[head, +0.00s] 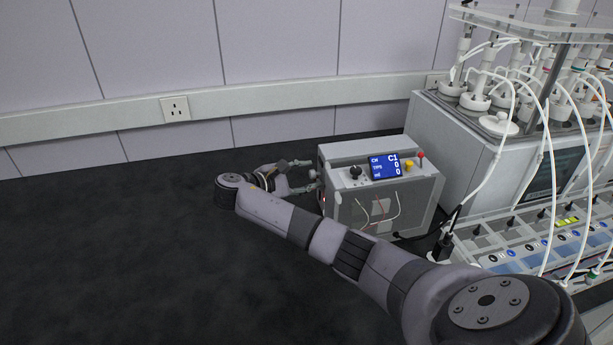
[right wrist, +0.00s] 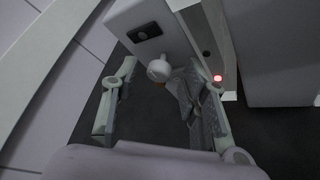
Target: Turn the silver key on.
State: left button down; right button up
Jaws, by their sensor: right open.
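A grey control box (head: 345,205) with a small blue screen stands on the dark bench. In the right wrist view a pale, round-ended knob (right wrist: 158,70) sticks out of the box's side face; it looks like the silver key, but its turned position cannot be told. My right gripper (head: 308,175) is at the box's left side, with its fingers pointing at the box. In the right wrist view the gripper (right wrist: 162,78) is open, with the knob between its fingertips and a gap visible on the left. Contact on the right is unclear. My left gripper is out of view.
A black socket (right wrist: 145,32) and a lit red lamp (right wrist: 217,77) are near the knob. The box top carries black, yellow and red controls. A large reactor unit (head: 425,125) with white tubes stands to the right. The bench on the left is clear.

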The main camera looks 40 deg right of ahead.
jog(key=shift+d, duration=0.15)
jog(key=shift+c, duration=0.2)
grip_shut()
dwell(0.3)
